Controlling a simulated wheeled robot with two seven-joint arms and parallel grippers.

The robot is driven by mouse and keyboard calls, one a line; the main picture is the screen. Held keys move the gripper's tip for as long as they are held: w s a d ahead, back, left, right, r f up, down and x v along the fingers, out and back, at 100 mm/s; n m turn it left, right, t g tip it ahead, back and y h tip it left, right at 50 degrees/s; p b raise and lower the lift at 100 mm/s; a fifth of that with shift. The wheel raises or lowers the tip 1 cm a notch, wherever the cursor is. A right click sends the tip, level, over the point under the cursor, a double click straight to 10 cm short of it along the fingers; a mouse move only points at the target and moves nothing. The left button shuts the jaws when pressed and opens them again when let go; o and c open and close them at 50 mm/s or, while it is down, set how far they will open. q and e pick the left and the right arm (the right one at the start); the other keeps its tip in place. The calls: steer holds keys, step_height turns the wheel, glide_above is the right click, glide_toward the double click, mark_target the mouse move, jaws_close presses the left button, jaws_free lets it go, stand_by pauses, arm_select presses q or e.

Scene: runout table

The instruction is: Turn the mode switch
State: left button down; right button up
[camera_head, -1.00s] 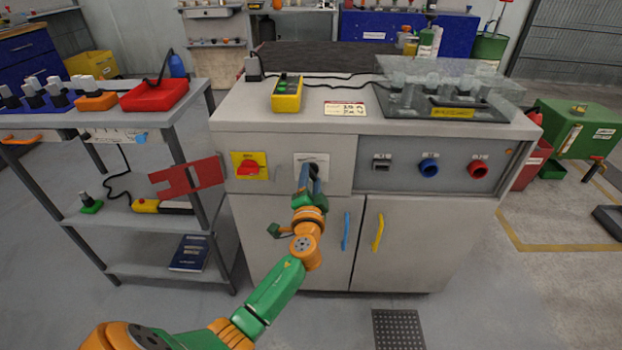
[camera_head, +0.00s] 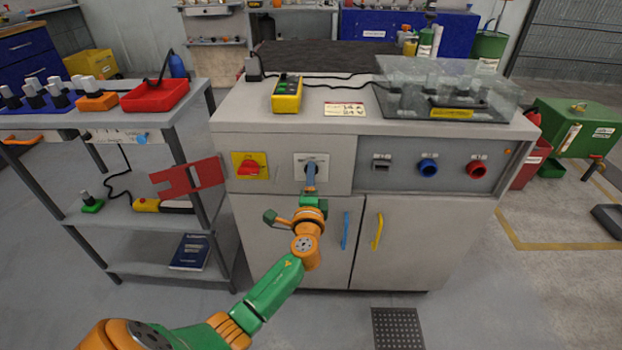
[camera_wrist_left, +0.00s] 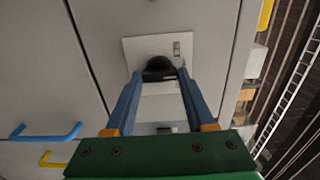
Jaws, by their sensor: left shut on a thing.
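The mode switch (camera_head: 315,160) is a dark knob on a square white plate on the cabinet's front panel, right of the red switch on its yellow plate. In the left wrist view, the black knob (camera_wrist_left: 158,64) sits between the tips of two blue fingers. My left gripper (camera_head: 311,174) is shut on it, with the fingers pointing at the panel; it also shows in the left wrist view (camera_wrist_left: 160,75). The fingers hide part of the knob, so its exact setting is hard to read. My right gripper is not in view.
A red switch (camera_head: 249,168) on a yellow plate and a red notched plate (camera_head: 188,178) are left of the knob. Blue (camera_head: 346,230) and yellow (camera_head: 378,231) door handles are below right. A shelf cart (camera_head: 150,222) stands left.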

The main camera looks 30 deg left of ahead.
arm_select(q)
steer(key=shift+f, duration=0.1)
steer(key=shift+c, duration=1.2)
jaws_free()
steer(key=v, duration=0.7)
steer(key=shift+p, duration=0.3)
steer(key=shift+s, duration=0.1)
